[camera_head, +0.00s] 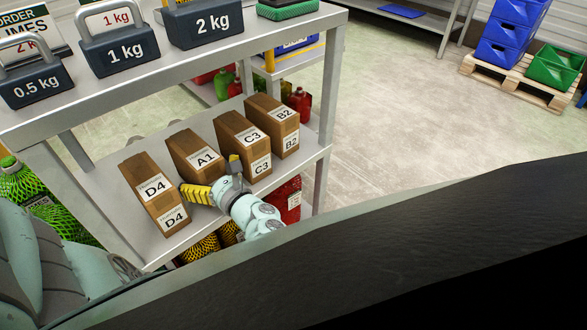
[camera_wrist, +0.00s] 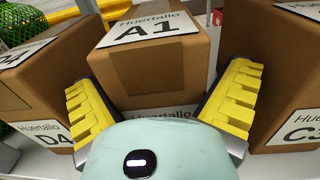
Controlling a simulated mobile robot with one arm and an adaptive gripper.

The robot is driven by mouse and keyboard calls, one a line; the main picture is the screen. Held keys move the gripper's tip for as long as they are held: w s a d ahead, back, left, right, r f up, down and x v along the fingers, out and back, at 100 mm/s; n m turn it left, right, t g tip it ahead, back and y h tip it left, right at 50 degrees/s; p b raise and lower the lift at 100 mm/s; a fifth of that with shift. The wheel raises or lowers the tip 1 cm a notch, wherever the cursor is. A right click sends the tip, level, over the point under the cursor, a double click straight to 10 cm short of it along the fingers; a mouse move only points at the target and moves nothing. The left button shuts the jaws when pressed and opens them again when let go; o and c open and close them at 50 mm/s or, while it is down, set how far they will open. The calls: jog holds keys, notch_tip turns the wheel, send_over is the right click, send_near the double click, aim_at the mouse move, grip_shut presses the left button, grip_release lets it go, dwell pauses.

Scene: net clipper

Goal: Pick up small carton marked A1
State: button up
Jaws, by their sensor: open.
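The small brown carton marked A1 (camera_head: 199,154) stands on the middle shelf, between carton D4 (camera_head: 154,193) and carton C3 (camera_head: 243,144). In the wrist view, carton A1 (camera_wrist: 150,62) stands upright in the middle, its white label on top and part of a front label showing low down. My gripper (camera_head: 212,178) is open in front of A1. In the wrist view its yellow fingers (camera_wrist: 162,100) lie on either side of the carton's front. Whether they touch it I cannot tell. My gripper hides the lower part of A1's front.
D4 (camera_wrist: 40,75) is close by the left finger and C3 (camera_wrist: 285,75) by the right finger. Carton B2 (camera_head: 272,125) stands at the right end of the shelf (camera_head: 212,215). Weights, including a 1 kg one (camera_head: 120,45), stand on the top shelf above.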

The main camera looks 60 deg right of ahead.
jog(key=c, duration=1.2)
jog(key=shift+r, duration=0.15)
jog(key=shift+s, duration=0.1)
